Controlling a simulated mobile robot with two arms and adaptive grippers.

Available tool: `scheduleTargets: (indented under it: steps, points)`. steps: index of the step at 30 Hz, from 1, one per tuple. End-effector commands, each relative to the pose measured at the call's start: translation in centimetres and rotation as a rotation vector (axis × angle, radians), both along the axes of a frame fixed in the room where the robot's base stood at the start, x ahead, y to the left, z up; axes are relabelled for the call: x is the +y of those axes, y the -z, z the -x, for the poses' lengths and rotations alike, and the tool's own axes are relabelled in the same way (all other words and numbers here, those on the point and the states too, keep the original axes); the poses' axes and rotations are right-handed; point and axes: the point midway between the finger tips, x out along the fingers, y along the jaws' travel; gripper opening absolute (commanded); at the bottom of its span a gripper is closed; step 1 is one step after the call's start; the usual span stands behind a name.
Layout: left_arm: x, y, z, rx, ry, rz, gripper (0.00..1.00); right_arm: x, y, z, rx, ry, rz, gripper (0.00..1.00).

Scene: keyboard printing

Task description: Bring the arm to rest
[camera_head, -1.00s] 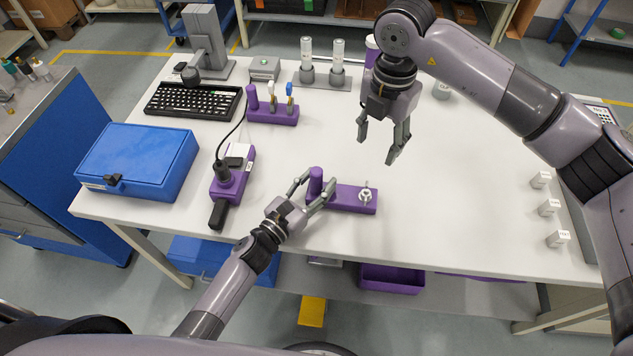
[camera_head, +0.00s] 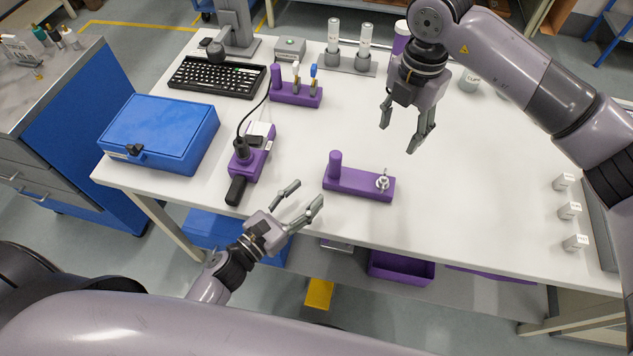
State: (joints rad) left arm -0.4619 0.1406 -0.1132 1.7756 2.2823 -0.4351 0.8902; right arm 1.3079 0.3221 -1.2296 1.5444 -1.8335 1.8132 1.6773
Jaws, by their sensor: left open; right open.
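My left gripper (camera_head: 304,203) is open and empty at the front edge of the table. It is below and left of the purple holder (camera_head: 350,182) with an upright post and a small white and metal piece (camera_head: 383,181) at its right end. The gripper and the holder are apart in the picture. My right gripper (camera_head: 398,138) is open and empty, fingers pointing down, over the middle back of the white table (camera_head: 470,180). Whether it touches anything beneath cannot be seen, but no object shows between its fingers.
A blue case (camera_head: 160,132), a purple device (camera_head: 250,160) with a black cable, a keyboard (camera_head: 217,77) and a purple rack (camera_head: 296,95) stand on the left. Two cylinders (camera_head: 350,48) stand behind. Small white blocks (camera_head: 570,210) line the right. The table's centre right is clear.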

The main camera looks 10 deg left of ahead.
Motion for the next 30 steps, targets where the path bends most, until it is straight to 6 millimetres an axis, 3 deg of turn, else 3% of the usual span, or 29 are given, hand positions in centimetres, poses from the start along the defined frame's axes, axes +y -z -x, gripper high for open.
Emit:
scheduleTargets:
  steps: [9, 12, 14, 16, 19, 21, 24, 27, 30]
  points:
    - [0.5, -0.1, 1.0, -0.002, 0.000, -0.001, 0.47, 0.0, 0.0, 0.0, 0.000, 0.000, 0.000, 0.49]
    - [0.3, -0.3, 1.0, -0.015, 0.011, -0.018, 0.47, 0.8, 0.4, 0.5, 0.012, -0.020, -0.034, 0.49]
    - [-0.2, -0.7, 1.2, -0.039, 0.031, -0.048, 0.47, 2.3, 0.9, 1.3, 0.031, -0.055, -0.097, 0.49]
    - [-1.0, -1.4, 1.6, -0.087, 0.070, -0.109, 0.47, 5.2, 1.5, 3.0, 0.067, -0.116, -0.227, 0.49]
    - [-2.8, -2.5, 2.6, -0.187, 0.153, -0.244, 0.47, 11.0, 1.2, 6.6, 0.127, -0.219, -0.516, 0.49]
    - [-4.2, -3.2, 3.5, -0.268, 0.224, -0.354, 0.47, 15.0, -0.5, 9.2, 0.159, -0.269, -0.755, 0.49]
    - [-6.0, -3.8, 4.9, -0.377, 0.321, -0.511, 0.47, 19.0, -4.5, 11.8, 0.173, -0.283, -1.092, 0.49]
    - [-7.4, -3.9, 6.3, -0.483, 0.419, -0.668, 0.47, 20.9, -9.5, 12.7, 0.155, -0.229, -1.414, 0.49]
    - [-8.5, -3.6, 7.8, -0.581, 0.518, -0.822, 0.47, 20.7, -14.3, 11.9, 0.104, -0.098, -1.706, 0.49]
